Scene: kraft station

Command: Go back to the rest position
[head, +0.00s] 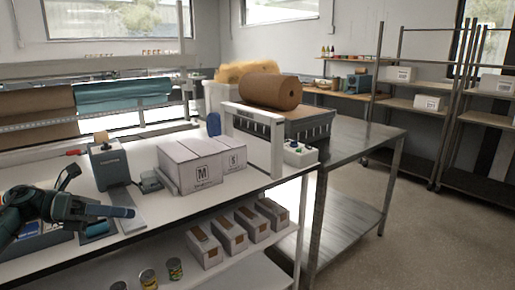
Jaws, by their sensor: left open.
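My left gripper (122,211) comes in from the left in the head view, low over the near left part of the white workbench (155,208). It is dark with blue-tipped fingers. It is open, and I see nothing held between the fingers. A blue item below it is partly hidden by my arm. My right gripper is out of view.
White boxes (202,173) stand mid-bench, right of a grey device (109,166). A lower shelf holds several cartons (228,236) and cans (148,279). A brown paper roll (270,91) sits on a machine behind. Open floor (440,240) lies right of the metal table (345,215).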

